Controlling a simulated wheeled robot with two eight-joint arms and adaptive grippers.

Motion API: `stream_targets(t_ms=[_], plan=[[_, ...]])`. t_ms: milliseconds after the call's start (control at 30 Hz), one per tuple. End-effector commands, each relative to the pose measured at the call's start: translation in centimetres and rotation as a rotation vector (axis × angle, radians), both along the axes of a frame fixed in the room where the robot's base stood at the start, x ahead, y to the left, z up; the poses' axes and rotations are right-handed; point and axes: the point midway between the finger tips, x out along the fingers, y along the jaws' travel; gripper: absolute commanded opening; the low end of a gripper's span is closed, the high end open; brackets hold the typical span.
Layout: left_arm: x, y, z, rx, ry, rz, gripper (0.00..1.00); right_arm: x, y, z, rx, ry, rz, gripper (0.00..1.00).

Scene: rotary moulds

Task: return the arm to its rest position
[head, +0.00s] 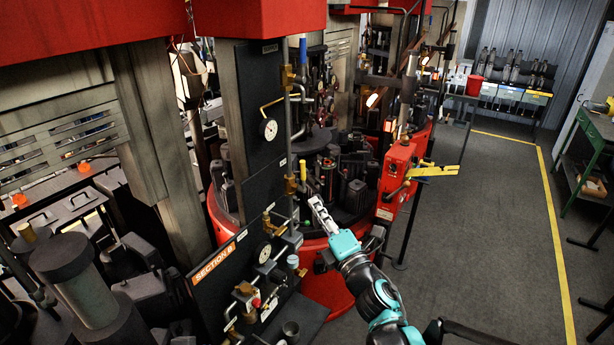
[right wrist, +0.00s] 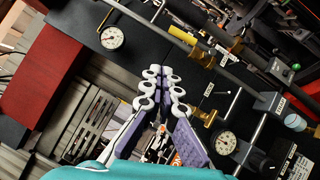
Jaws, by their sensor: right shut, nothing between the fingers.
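My right gripper (head: 317,204) is at the middle of the head view, with white fingers on a teal wrist. The arm comes up from the bottom and reaches to the left, in front of the black valve panel (head: 228,268) marked "SECTION 8". In the right wrist view, my right gripper (right wrist: 165,80) has its white and purple fingers shut with nothing held. A yellow valve handle (right wrist: 182,35) shows beyond the fingertips; I cannot tell the gap. My left gripper is not in view.
Gauges (head: 268,129), pipes and brass valves stand out from the panel close to my right gripper. A red round machine base (head: 325,290) is behind the arm. A red box with a yellow handle (head: 432,171) stands to the right. The grey floor (head: 490,240) is clear.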

Motion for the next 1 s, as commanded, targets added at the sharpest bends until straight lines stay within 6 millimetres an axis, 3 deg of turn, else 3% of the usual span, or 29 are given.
stream_targets(t_ms=[133, 233, 333, 467, 600, 700, 833, 1000], plan=[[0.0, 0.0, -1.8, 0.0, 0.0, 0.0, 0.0, -0.2, -2.0, -1.5, 0.106, 0.061, -0.063, 0.0], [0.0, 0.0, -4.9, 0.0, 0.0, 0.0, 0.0, -1.0, -5.9, -4.9, 0.321, 0.186, -0.184, 0.0], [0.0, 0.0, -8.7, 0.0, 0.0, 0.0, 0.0, -3.3, -10.3, -11.0, 0.629, 0.368, -0.346, 0.0], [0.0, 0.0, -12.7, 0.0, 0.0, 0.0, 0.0, -8.1, -13.3, -19.8, 1.006, 0.601, -0.54, 0.0], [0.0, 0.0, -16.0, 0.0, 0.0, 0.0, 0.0, -14.2, -13.4, -28.4, 1.33, 0.83, -0.721, 0.0], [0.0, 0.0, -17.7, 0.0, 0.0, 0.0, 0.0, -18.1, -12.4, -32.8, 1.494, 0.962, -0.825, 0.0], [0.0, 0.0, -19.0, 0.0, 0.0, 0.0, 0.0, -21.6, -11.0, -36.0, 1.622, 1.078, -0.917, 0.0], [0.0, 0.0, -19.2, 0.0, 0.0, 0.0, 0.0, -23.2, -10.3, -37.0, 1.675, 1.133, -0.96, 0.0]])
